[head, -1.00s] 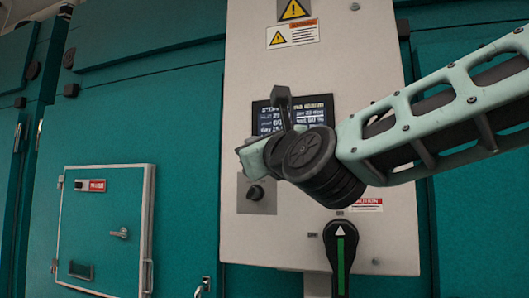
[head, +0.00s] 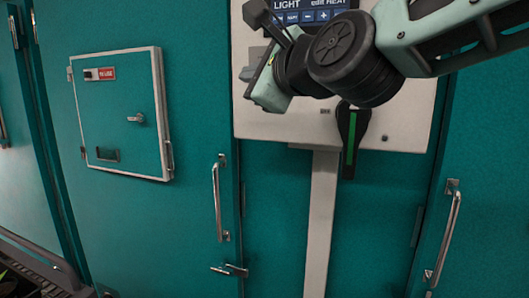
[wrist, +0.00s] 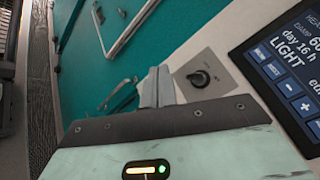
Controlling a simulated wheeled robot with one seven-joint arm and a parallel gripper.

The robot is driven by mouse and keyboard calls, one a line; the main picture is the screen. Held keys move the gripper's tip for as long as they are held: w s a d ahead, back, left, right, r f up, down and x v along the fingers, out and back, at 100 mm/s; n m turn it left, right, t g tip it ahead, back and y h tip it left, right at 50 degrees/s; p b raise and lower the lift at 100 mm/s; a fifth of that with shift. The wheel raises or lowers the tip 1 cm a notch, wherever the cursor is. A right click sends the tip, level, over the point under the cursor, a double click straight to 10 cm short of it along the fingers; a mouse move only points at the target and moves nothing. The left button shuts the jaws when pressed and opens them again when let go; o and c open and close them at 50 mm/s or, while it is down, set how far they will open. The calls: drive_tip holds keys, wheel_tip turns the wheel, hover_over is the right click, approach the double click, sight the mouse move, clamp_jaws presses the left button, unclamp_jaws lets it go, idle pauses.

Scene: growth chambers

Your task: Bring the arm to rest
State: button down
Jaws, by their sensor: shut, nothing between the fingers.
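My gripper's two grey fingers (wrist: 157,87) are together and empty in the wrist view, beyond the pale green gripper body. They are beside the plate of a black rotary knob (wrist: 199,78), and I cannot tell how far off the panel they are. In the head view my arm comes in from the upper right. The pale gripper body (head: 268,88) and dark wrist joints hang in front of the grey control panel (head: 400,120). They cover part of the screen (head: 292,17), and the fingertips are hidden there.
A black handle with a green stripe (head: 351,140) sits low on the panel, close below my wrist. Teal chamber doors carry metal handles (head: 217,200) and (head: 447,235). A small hatch (head: 122,135) with a red label is at left. A dark grating shows at lower left.

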drive_tip(key=s+d+f+n+g+h, duration=0.2)
drive_tip(key=s+f+n+g, duration=0.35)
drive_tip(key=f, duration=0.55)
drive_tip(key=s+d+f+n+g+h, duration=0.1)
drive_tip(key=s+f+n+g, duration=0.2)
drive_tip(key=s+f+n, duration=0.55)
drive_tip(key=s+d+f+n+g+h, duration=0.6)
drive_tip(key=s+d+f+n, duration=0.5)
drive_tip(key=f, duration=0.5)
drive_tip(key=shift+s+d+n+b, duration=0.35)
drive_tip(key=shift+s+d, duration=0.3)
drive_tip(key=shift+d, duration=0.45)
